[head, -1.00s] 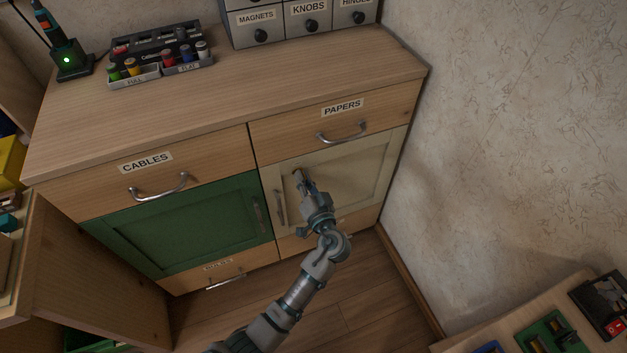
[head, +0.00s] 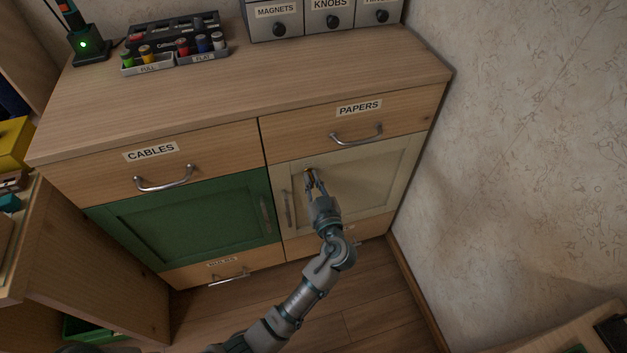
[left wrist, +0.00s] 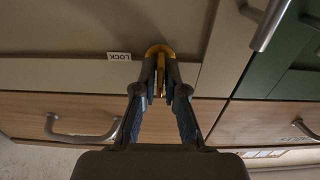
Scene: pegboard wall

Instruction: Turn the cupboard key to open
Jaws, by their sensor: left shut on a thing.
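The cream cupboard door (head: 372,178) is shut, under the PAPERS drawer. Its upright metal handle (head: 287,209) is at its left side. A brass-yellow key (head: 308,171) sits at the door's upper left; its rounded bow (left wrist: 160,50) shows in the left wrist view, beside a LOCK label (left wrist: 119,56). My left gripper (head: 312,180) is at the door with its fingers shut on the key; its fingertips (left wrist: 160,80) are on either side of the key in the left wrist view. The fingers hide part of the key. My right gripper is not in view.
A green cupboard door (head: 195,220) is to the left. The PAPERS drawer (head: 400,122) with a bar handle (head: 357,135) is just above. A wooden side unit (head: 95,255) stands at the left and a wall (head: 540,150) at the right.

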